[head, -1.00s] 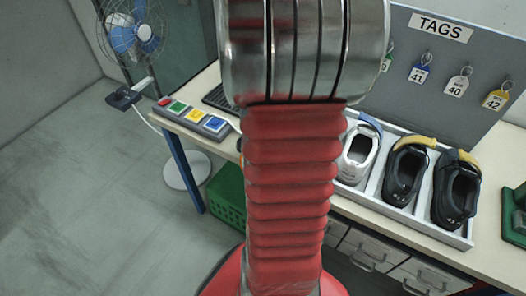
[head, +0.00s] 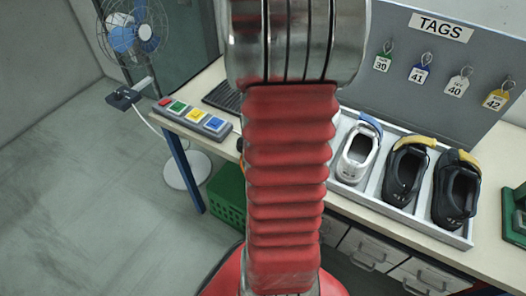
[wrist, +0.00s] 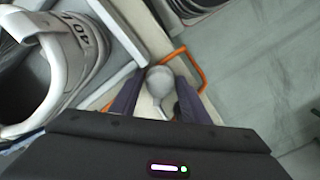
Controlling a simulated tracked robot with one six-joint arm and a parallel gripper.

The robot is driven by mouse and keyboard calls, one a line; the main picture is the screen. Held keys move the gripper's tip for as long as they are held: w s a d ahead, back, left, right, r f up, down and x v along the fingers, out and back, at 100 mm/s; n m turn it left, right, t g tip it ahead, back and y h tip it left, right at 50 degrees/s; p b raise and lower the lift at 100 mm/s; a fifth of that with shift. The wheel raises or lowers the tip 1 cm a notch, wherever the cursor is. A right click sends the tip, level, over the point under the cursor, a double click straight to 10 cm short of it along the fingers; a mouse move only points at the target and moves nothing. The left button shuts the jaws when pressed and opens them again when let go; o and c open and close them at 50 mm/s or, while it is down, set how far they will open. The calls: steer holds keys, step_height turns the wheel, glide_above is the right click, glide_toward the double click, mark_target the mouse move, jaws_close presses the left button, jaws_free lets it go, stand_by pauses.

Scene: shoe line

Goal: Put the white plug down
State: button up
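In the wrist view a pale grey-white rounded piece with a narrow tail, which looks like the white plug (wrist: 160,82), sits between the two dark fingers of my gripper (wrist: 161,88). The fingers press close on both sides of it, so my gripper looks shut on it. It is over or near the pale bench top; I cannot tell whether it touches. An orange loop (wrist: 178,53) shows behind the fingers. In the head view my arm hides the gripper and the plug.
A shoe tray (head: 420,232) holds a white shoe (head: 357,152) and two dark shoes (head: 405,172). The wrist view shows the white shoe (wrist: 75,60) close at left. A button panel (head: 195,118) is on the bench's left end. A tag board (head: 420,100) stands behind. A green crate (head: 228,195) is below.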

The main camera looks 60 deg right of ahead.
steer(key=shift+r, duration=0.1)
step_height(320, 180, up, 12)
stand_by(0.8)
stand_by(0.4)
steer(key=w+a+r+n+t+h, duration=0.1)
steer(key=w+a+r+n, duration=0.15)
steer(key=a, duration=0.55)
steer(key=w+a+r+n+t, duration=0.2)
steer(key=w+a+r, duration=0.15)
steer(key=a, duration=0.55)
steer(key=s+a+r+n+t, duration=0.1)
steer(key=a, duration=0.6)
steer(key=s+a+r+n+t+y, duration=0.1)
steer(key=s+a+n, duration=0.1)
steer(key=a, duration=0.6)
steer(key=shift+s+r+t, duration=0.15)
steer(key=shift+r+t, duration=0.1)
steer(key=shift+t, duration=0.05)
